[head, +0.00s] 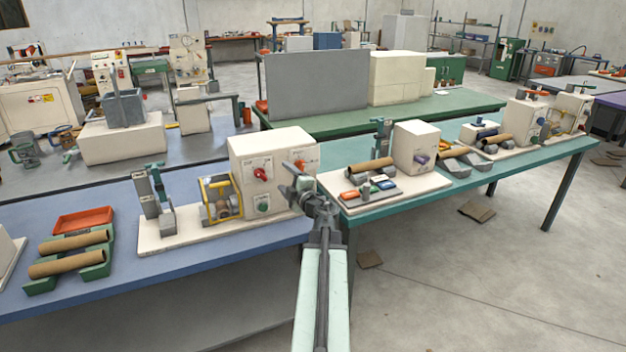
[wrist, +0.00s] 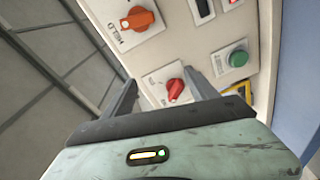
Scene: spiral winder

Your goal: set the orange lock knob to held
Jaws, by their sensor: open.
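The orange lock knob (wrist: 137,18) is at the top of the wrist view, on a pale plate on the cream machine box. A label that seems to read HELD lies to its lower left. Its bar lies roughly sideways in the picture; which mark it points to is unclear. In the head view the orange knob (head: 300,165) is on the box's right part, just above my gripper (head: 301,192). My gripper is open and empty. In the wrist view its fingers (wrist: 160,84) stand either side of a red knob (wrist: 175,89), apart from the orange knob; contact with the red one is unclear.
The teal bench (head: 470,178) continues right.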

